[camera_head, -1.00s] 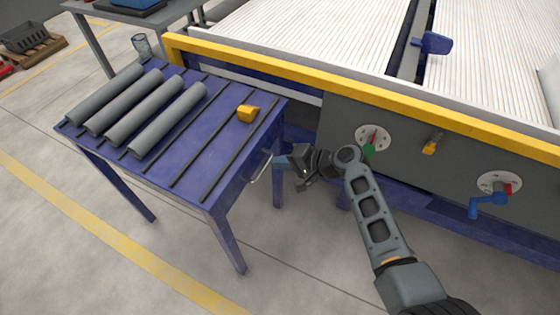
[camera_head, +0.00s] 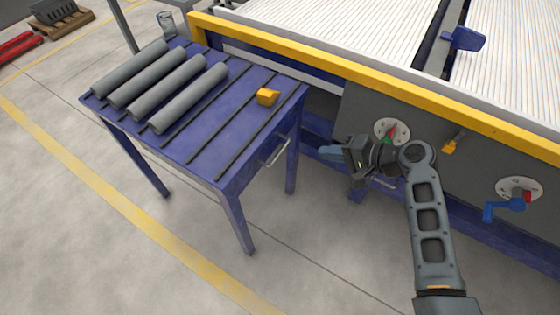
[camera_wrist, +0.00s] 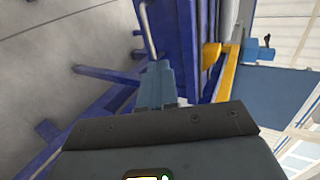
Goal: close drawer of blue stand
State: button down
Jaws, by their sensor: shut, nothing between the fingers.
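The blue stand (camera_head: 240,107) is at the left in the head view, with several grey pipes (camera_head: 160,83) on its top. A metal drawer handle (camera_head: 273,152) is on its right side; the drawer front looks flush with the stand's side. My gripper (camera_head: 324,151) is right of the handle, apart from it, shut and empty, pointing left towards the stand. In the wrist view my shut gripper fingers (camera_wrist: 158,73) point towards the blue stand, and the handle (camera_wrist: 148,30) shows just beyond the fingertips.
A yellow block (camera_head: 267,97) sits on the stand top. A large conveyor machine with a yellow rail (camera_head: 350,67) stands behind, with a dial (camera_head: 381,130) and a blue crank (camera_head: 490,210) near my arm. The floor in front of the stand is clear.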

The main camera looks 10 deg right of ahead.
jog(key=s+a+f+m+t+y+b, duration=0.25)
jog(key=a+f+m+b, duration=0.2)
jog(key=m+b, duration=0.35)
jog(key=s+a+f+m+t+y+b, duration=0.2)
jog(key=s+a+f+m+b, duration=0.15)
jog(key=a+m+b, duration=0.45)
jog(key=w+a+m, duration=0.1)
jog(key=w+a, duration=0.6)
jog(key=w, duration=0.1)
jog(key=shift+w+r+m, duration=0.2)
jog(key=shift+w+m, duration=0.1)
jog(key=shift+m, duration=0.1)
jog(key=x, duration=0.5)
jog(key=shift+f, duration=0.1)
jog(key=shift+w+a, duration=0.25)
